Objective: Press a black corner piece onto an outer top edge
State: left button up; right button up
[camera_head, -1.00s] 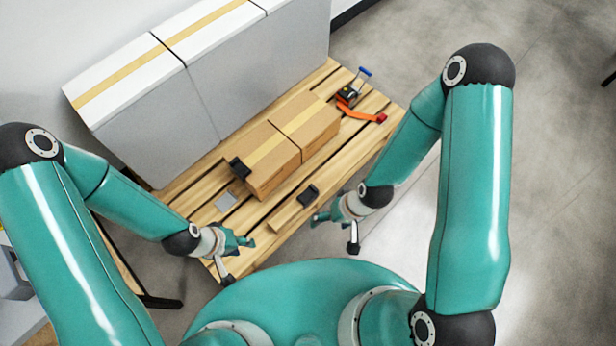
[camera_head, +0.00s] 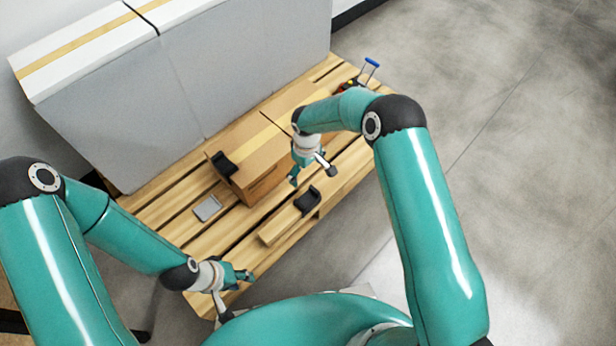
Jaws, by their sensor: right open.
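A brown cardboard box (camera_head: 254,150) with a yellow tape strip sits on the pallet. One black corner piece (camera_head: 224,164) sits on its left top edge. A second black corner piece (camera_head: 307,201) lies on a pale wooden board at the pallet's near side, apart from the box. My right gripper (camera_head: 312,177) is open and empty, above and just behind that second piece, in front of the box. My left gripper (camera_head: 235,296) is open and empty at the pallet's near left corner.
Large white-topped grey boxes (camera_head: 120,110) stand along the back of the pallet (camera_head: 172,205). A flat grey plate (camera_head: 207,208) lies left of the cardboard box. A tool with a blue handle (camera_head: 371,64) is partly hidden behind my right arm. The floor at right is clear.

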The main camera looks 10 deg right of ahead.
aim_at(307, 199)
notch_tip(307, 199, down, 17)
jog(key=b, duration=0.4)
jog(key=shift+r, duration=0.2)
jog(key=c, duration=0.9)
jog(key=shift+s+r+p, duration=0.1)
jog(key=shift+r+p, duration=1.45)
jog(key=shift+r, duration=1.5)
